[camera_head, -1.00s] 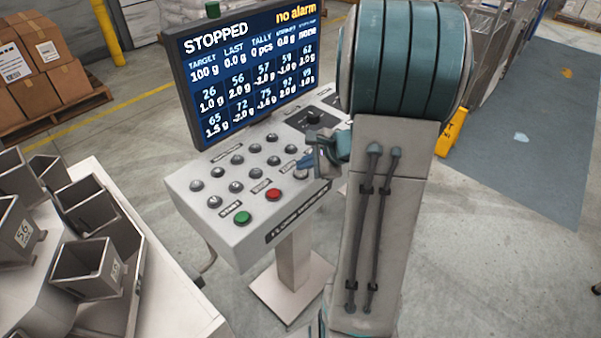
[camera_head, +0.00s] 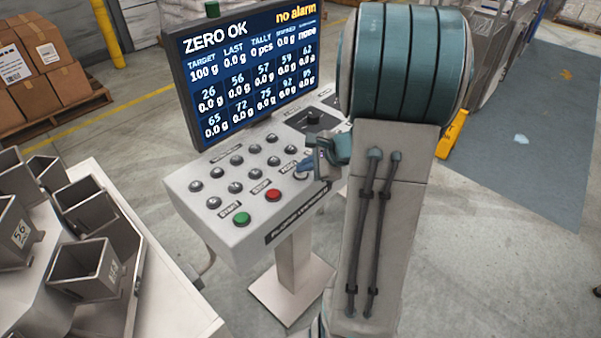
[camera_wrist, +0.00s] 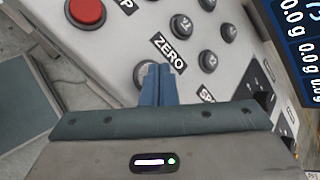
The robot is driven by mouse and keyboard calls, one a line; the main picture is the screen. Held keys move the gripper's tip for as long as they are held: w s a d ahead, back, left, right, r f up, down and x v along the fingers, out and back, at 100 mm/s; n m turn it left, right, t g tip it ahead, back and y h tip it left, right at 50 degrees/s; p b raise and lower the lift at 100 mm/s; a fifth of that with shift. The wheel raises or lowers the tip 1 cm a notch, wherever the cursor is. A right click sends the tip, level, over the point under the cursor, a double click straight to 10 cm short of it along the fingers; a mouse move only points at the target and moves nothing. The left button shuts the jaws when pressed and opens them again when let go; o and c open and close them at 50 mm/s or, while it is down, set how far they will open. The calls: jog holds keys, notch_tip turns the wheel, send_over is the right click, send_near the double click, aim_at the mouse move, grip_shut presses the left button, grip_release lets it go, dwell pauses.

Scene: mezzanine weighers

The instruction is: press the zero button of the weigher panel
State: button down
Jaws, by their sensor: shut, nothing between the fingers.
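The weigher panel (camera_head: 235,205) is a pale sloped console on a post. Its zero button (camera_wrist: 141,76) is grey and round, beside the "ZERO" label (camera_wrist: 169,53) in the wrist view. My gripper (camera_wrist: 156,68) is shut and empty, with its blue fingertips at this button and covering part of it. I cannot tell whether they touch it. In the head view the fingers (camera_head: 305,168) are at the panel's right front. The screen (camera_head: 250,75) reads "ZERO OK" and "no alarm", with 0.0 g in the bucket cells.
The red stop button (camera_head: 273,195) and green start button (camera_head: 242,218) are close by on the left. Several grey buttons and a dark knob (camera_head: 312,117) are behind. Weigher buckets (camera_head: 88,270) stand at left. Boxes on a pallet (camera_head: 50,105) are at the back left.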

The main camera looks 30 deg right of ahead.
aim_at(305, 174)
dwell(0.5)
jog(key=shift+r+p, duration=0.5)
jog(key=shift+r, duration=0.25)
notch_tip(305, 174, up, 5)
jog(key=p, duration=0.3)
jog(key=shift+p, duration=0.35)
dwell(0.4)
